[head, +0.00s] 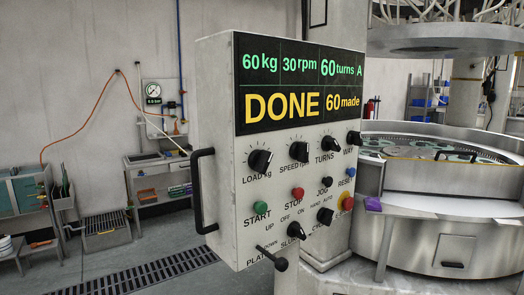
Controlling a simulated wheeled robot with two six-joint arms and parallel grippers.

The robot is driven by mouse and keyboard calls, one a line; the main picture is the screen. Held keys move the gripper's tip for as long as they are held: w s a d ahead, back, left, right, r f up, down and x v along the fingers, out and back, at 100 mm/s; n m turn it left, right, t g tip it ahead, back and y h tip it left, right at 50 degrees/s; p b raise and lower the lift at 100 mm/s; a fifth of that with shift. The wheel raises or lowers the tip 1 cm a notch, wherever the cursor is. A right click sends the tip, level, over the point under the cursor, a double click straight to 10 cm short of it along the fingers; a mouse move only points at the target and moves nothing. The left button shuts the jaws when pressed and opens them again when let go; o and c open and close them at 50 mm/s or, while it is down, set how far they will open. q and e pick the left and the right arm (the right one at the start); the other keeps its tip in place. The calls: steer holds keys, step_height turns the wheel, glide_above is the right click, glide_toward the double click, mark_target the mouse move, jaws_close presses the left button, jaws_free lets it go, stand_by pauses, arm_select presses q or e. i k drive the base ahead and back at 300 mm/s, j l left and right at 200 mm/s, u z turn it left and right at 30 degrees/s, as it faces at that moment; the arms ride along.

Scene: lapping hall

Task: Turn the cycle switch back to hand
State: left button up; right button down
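The cycle switch (325,216) is a small black knob in the lower right part of the control box's front. The words HAND and AUTO stand above it, and its label below is partly hidden. Its pointer is too small to read with certainty. The control box (222,165) is pale grey, and its dark display (300,83) reads 60 kg, 30 rpm, 60 turns A, DONE and 60 made. Neither of my grippers is in the head view.
Near the switch are the slurry knob (295,229), the red emergency stop (345,201) on yellow, and the black jog button (326,182). A platen lever (272,258) sticks out below. A black handle (200,190) juts from the left side. The round lapping machine (465,240) stands right.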

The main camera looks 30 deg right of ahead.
mark_target(325, 215)
steer(key=l+z, duration=0.1)
steer(key=z, duration=0.35)
steer(key=i+z, duration=0.1)
steer(key=z, duration=0.35)
steer(key=i+z, duration=0.1)
steer(key=z, duration=0.35)
